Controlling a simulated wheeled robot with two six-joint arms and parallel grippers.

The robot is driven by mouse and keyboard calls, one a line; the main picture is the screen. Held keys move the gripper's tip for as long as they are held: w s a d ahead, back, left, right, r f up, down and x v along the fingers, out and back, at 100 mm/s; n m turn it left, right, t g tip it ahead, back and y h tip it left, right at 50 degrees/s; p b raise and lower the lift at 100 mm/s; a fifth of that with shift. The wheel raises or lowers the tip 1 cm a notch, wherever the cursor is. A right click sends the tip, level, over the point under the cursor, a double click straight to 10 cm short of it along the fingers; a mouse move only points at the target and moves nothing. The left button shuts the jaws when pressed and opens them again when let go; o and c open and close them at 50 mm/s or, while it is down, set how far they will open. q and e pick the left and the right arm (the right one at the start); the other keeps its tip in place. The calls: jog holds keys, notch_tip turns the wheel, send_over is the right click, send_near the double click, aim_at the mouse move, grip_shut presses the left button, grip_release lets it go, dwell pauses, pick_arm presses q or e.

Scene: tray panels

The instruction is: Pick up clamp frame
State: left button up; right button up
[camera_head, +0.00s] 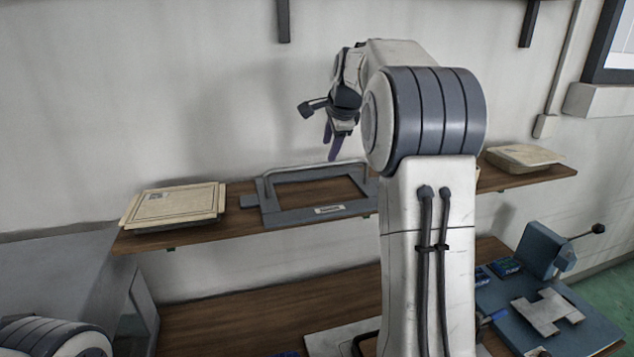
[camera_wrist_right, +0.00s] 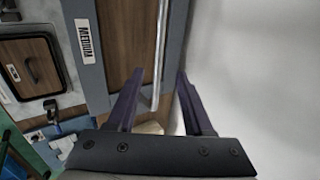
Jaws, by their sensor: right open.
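The clamp frame (camera_head: 272,218), a grey rectangular frame with an open middle, a raised bar at its back and a white label on its front edge, lies on the upper wooden shelf. My right arm hides its right end. My right gripper (camera_head: 333,147) is open and empty, above the back of the frame with its fingers pointing down. In the right wrist view the frame (camera_wrist_right: 92,72) shows its label reading MEDIUM, and the pale bar (camera_wrist_right: 160,42) runs between the open fingertips (camera_wrist_right: 160,76), apart from them. My left gripper is out of view.
The shelf (camera_head: 230,228) also holds a beige lidded tray (camera_head: 175,203) on the left and another beige tray (camera_head: 523,157) on the right. The wall is close behind. Below is a wooden bench (camera_head: 250,305), with a blue fixture (camera_head: 545,250) at the right.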

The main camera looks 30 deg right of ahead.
aim_at(324, 164)
jog(key=p+x, duration=0.3)
jog(key=x, duration=0.5)
jog(key=shift+a+f, duration=0.1)
jog(key=shift+f, duration=0.1)
jog(key=shift+w+f, duration=0.2)
jog(key=shift+f, duration=0.15)
grip_shut()
jog(key=shift+r, duration=0.15)
dwell(0.7)
